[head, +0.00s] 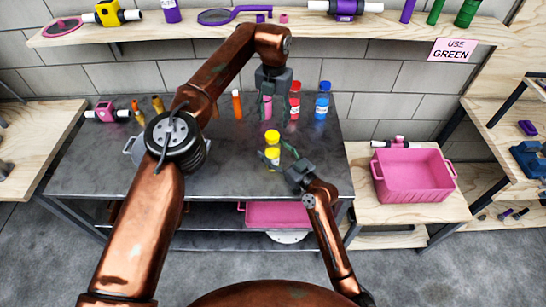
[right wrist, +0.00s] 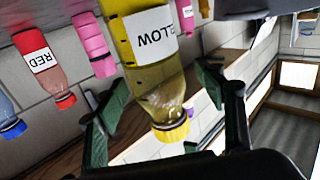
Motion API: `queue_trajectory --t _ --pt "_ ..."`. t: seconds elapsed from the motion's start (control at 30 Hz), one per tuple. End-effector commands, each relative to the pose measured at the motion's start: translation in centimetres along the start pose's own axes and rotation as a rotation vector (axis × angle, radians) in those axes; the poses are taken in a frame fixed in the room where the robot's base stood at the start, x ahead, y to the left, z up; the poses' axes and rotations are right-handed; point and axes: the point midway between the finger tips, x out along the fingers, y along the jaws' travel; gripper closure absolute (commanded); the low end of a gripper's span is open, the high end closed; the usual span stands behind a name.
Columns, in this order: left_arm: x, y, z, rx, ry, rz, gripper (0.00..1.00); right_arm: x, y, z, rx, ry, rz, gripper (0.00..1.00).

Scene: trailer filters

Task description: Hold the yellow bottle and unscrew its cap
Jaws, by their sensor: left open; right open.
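The yellow bottle (head: 272,154) stands upright on the dark table, its yellow cap (head: 272,136) on top. In the right wrist view the bottle (right wrist: 150,45) appears upside down, with its label partly readable and its cap (right wrist: 171,130) at the lower end. My right gripper (head: 276,156) is open at the bottle, one finger on either side of it; in the right wrist view gaps show between fingers and bottle. My left gripper (head: 271,88) is open and higher up, behind the yellow bottle and over the pink bottle (head: 265,108), pointing down. Its fingertips are hard to make out.
A red bottle (head: 295,105), a blue bottle (head: 322,103) and an orange bottle (head: 237,106) stand at the table's back. A pink bin (head: 413,178) is on the wooden stand to the right. The table front (head: 225,180) is clear.

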Motion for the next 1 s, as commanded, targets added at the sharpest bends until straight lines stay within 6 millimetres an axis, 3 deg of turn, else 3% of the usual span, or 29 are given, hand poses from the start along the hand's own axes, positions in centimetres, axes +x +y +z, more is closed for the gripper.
queue_trajectory --t 0.93,0.97,1.0 --pt "0.44 0.33 0.24 -0.007 0.004 -0.003 0.51 0.23 0.19 0.29 0.002 -0.003 0.0 0.99" --pt "0.45 0.34 0.25 -0.007 0.004 -0.003 0.51 0.24 0.2 0.31 0.002 -0.003 0.0 1.0" --pt "0.45 0.34 0.25 -0.007 0.004 -0.003 0.51 0.24 0.2 0.3 0.002 -0.003 0.0 0.57"
